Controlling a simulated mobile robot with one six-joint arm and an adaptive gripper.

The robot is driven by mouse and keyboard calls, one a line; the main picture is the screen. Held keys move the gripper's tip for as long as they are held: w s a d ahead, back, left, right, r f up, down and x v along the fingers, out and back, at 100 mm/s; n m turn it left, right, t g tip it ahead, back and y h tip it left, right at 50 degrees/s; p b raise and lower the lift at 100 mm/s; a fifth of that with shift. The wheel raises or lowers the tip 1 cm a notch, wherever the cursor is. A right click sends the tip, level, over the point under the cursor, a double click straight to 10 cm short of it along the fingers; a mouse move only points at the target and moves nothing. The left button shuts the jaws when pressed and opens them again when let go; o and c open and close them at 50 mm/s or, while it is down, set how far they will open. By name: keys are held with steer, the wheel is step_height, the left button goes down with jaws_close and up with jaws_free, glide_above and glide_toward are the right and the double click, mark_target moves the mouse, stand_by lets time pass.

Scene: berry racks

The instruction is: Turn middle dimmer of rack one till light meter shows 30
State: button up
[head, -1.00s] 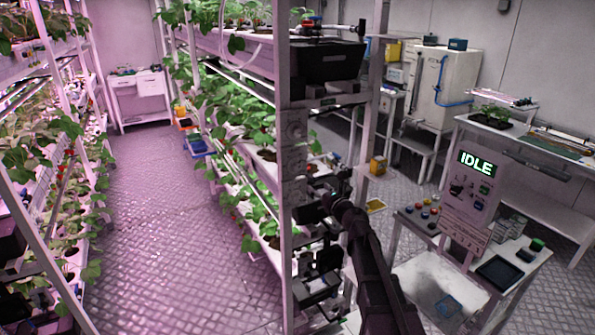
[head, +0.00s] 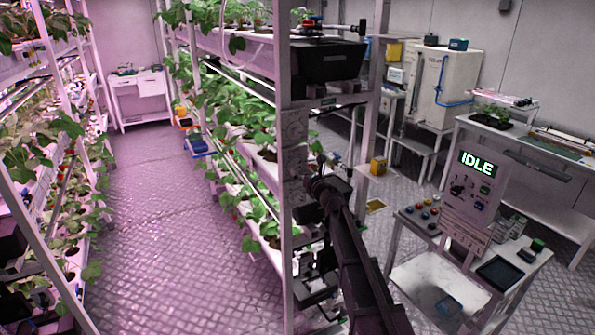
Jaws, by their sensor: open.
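Rack one seems to be the near end of the plant rack (head: 285,190) in the middle of the head view, though no label is readable. A pale end plate (head: 295,130) is on its post; the dimmers are too small and partly covered to tell apart. My gripper (head: 312,187) is at the tip of my dark arm, close to this rack end, below the plate. It is open, but its fingers are hard to make out and contact cannot be told. I cannot make out a light meter or a reading.
A console (head: 473,195) showing IDLE stands at right, with coloured buttons (head: 431,213) beside it. A black tank (head: 325,62) sits on the rack above my arm. Another plant rack (head: 60,170) lines the left. The aisle floor (head: 165,230) is clear.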

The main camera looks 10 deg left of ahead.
mark_target(297, 167)
steer(key=shift+x, duration=1.15)
jaws_close()
steer(key=shift+a, duration=0.3)
steer(key=shift+d, duration=0.25)
